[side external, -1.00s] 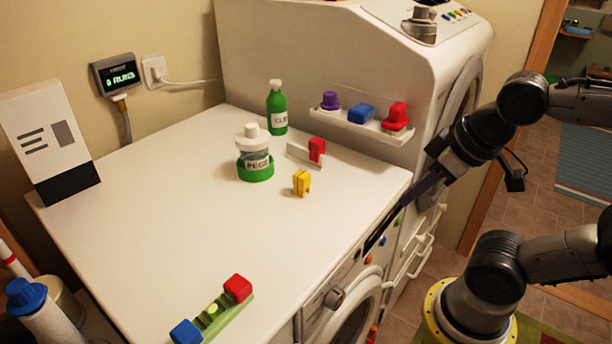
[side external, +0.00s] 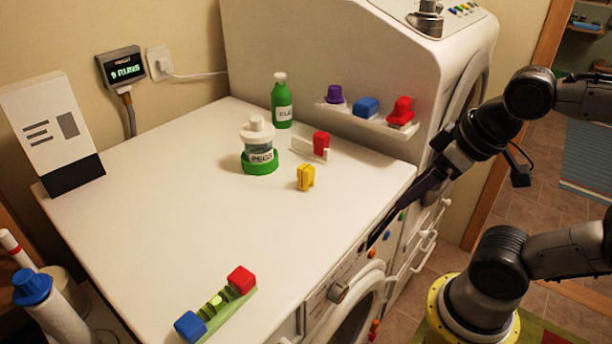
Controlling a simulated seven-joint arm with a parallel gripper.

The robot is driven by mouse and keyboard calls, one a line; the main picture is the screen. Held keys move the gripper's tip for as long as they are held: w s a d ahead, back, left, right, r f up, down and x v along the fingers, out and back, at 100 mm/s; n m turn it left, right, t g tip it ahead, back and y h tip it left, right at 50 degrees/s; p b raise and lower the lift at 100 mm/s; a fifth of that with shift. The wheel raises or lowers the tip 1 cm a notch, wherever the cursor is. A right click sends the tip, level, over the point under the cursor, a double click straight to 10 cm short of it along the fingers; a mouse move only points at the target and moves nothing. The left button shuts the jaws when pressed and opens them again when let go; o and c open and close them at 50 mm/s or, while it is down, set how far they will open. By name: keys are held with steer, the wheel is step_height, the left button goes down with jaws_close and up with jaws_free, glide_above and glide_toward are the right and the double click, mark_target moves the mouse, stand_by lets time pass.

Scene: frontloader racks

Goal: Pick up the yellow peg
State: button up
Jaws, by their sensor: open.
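The yellow peg (side external: 306,177) stands on the white worktop (side external: 190,215), right of the middle and near the back. My gripper (side external: 378,240) is at the right front edge of the worktop, low and to the right of the peg, with clear space between them. It is open and empty. Its fingers appear as long dark shapes seen nearly edge-on, so the gap between them is hard to make out.
Near the peg are a PEGS jar (side external: 258,145) in a green ring, a red peg (side external: 321,143) at a low white rail, and a green bottle (side external: 281,102). A shelf (side external: 352,114) holds coloured pieces. A green block strip (side external: 221,305) lies in front. The worktop's middle is clear.

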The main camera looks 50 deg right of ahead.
steer(key=w+r+m+g, duration=0.1)
steer(key=w+r+m, duration=0.5)
steer(key=r+m, duration=0.3)
steer(key=m+g, duration=0.4)
steer(key=m, duration=0.5)
glide_above(306, 168)
step_height(306, 168, down, 5)
steer(key=shift+g, duration=0.3)
step_height(306, 168, down, 10)
steer(key=shift+d+r, duration=0.1)
steer(key=shift+d, duration=0.05)
steer(key=shift+f, duration=3.05)
jaws_close()
